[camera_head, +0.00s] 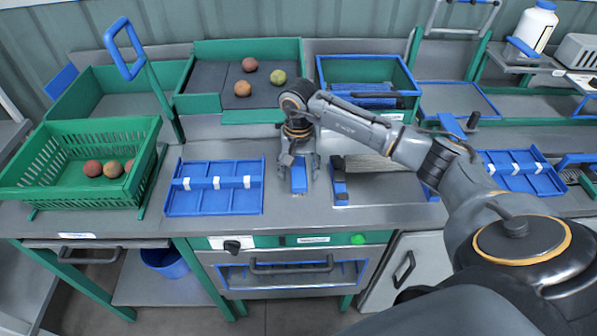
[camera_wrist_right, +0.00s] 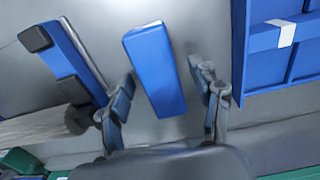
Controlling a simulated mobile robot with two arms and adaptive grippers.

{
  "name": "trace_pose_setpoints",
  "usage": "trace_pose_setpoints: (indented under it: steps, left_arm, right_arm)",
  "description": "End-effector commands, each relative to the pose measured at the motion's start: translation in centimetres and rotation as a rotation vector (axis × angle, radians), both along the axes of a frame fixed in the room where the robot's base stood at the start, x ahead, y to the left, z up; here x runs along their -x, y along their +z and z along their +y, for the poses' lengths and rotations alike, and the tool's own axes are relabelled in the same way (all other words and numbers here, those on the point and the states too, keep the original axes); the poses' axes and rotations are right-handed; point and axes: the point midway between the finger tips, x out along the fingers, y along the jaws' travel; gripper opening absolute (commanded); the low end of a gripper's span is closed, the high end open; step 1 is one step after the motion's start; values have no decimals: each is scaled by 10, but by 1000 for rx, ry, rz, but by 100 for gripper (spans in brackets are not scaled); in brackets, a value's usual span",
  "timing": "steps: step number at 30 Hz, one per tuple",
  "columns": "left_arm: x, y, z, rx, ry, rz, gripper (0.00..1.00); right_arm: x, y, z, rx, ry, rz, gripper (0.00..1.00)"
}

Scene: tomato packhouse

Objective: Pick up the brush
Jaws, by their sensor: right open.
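A blue block (camera_head: 299,174) lies on the grey worktop near the middle of the bench. It is likely the brush, though no bristles show. My right gripper (camera_head: 299,166) is above it, pointing down, with a finger on each side. In the right wrist view the block (camera_wrist_right: 155,70) lies between the open fingers (camera_wrist_right: 164,82), with a gap on both sides. Its far end reaches out past the fingertips. My left gripper is not in view.
A blue divided tray (camera_head: 214,210) is left of the gripper. A metal plate with blue edges (camera_head: 385,188) is close on the right. A green crate (camera_head: 40,190) holds several round fruits. A green bin (camera_head: 250,50) and blue-rimmed box (camera_head: 365,66) stand behind.

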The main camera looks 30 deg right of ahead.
Motion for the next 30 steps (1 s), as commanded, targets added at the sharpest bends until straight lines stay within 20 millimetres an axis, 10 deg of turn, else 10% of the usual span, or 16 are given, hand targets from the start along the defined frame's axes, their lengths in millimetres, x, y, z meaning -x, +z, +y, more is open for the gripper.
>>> trace_pose_setpoints:
  steps: [8,17,30]
  left_arm:
    - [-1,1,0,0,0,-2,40]
    - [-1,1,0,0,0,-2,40]
    - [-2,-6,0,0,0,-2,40]
  right_arm:
    - [0,-5,0,1,1,-1,64]
    - [0,-5,0,1,0,-1,5]
    - [-1,4,-1,1,-1,-4,4]
